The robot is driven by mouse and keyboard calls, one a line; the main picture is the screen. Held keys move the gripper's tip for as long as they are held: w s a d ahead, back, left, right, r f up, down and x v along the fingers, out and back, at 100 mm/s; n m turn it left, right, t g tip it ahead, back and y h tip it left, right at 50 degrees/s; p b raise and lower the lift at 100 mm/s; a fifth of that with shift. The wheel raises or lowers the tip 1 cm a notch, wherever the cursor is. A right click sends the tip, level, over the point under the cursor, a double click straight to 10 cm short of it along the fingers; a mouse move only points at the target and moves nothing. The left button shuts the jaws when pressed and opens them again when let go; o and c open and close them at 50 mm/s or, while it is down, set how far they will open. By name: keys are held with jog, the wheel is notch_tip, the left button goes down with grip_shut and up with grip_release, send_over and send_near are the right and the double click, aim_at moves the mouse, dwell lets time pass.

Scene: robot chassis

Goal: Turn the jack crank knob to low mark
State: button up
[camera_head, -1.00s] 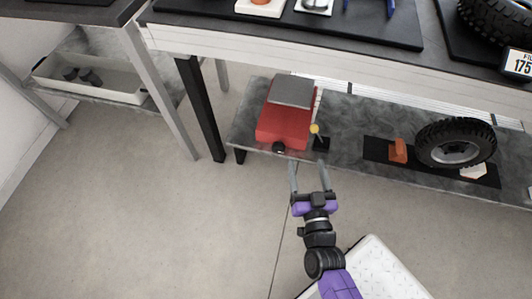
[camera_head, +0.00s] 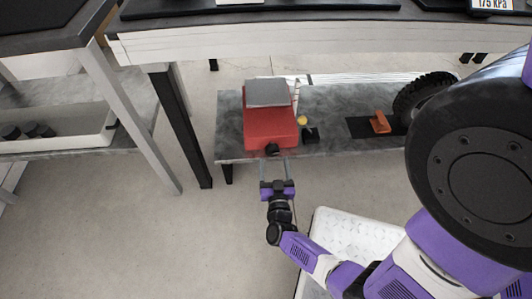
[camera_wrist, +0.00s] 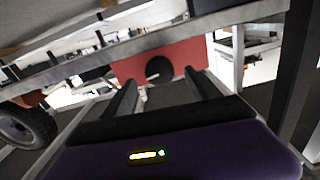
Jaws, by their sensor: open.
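The red jack (camera_head: 270,128) with a grey top plate (camera_head: 267,93) stands on the low grey shelf. Its black crank knob (camera_head: 272,149) is on the front face, low down. In the wrist view the round dark knob (camera_wrist: 159,70) shows on the red face, ahead of and between my fingers. My gripper (camera_head: 275,166) is open and empty, just in front of the knob; it also shows in the wrist view (camera_wrist: 160,92). The fingers appear short of the knob, though exact contact is hard to tell. A scale post with a yellow tip (camera_head: 302,120) stands right of the jack. The low mark cannot be read.
The grey shelf (camera_head: 340,104) holds an orange block (camera_head: 380,122) on a black mat and a tyre (camera_head: 420,97) to the right. A black table leg (camera_head: 181,125) stands left of the jack.

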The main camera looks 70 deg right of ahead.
aim_at(273, 154)
jog(key=b+x, duration=0.1)
jog(key=x, duration=0.5)
jog(key=shift+b, duration=0.3)
jog(key=shift+s, duration=0.1)
jog(key=c, duration=1.3)
jog(key=shift+m, duration=0.8)
jog(key=shift+c, duration=0.2)
jog(key=o, duration=1.3)
jog(key=shift+o, duration=0.2)
